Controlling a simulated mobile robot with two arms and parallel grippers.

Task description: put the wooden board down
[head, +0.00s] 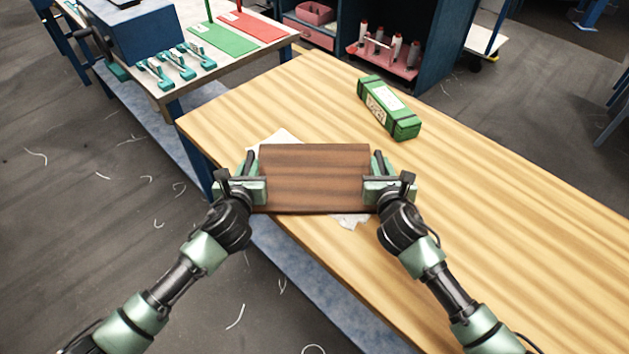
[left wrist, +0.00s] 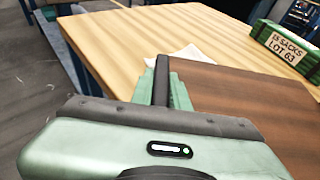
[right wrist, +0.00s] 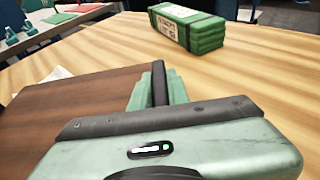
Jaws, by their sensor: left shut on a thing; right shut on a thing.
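The dark brown wooden board (head: 314,178) is held between my two grippers near the front edge of the light wooden table (head: 460,195). My left gripper (head: 257,178) is shut on its left edge, and my right gripper (head: 378,178) is shut on its right edge. The board also shows in the left wrist view (left wrist: 245,110) and in the right wrist view (right wrist: 70,110). It looks roughly level. I cannot tell whether its underside touches the table. A white sheet (head: 283,138) lies on the table, partly hidden under the board.
A green bundle labelled as sacks (head: 389,107) lies on the table beyond the board. A side table (head: 170,88) at the back left holds green and red sheets and several teal clamps. The table to the right of the board is clear.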

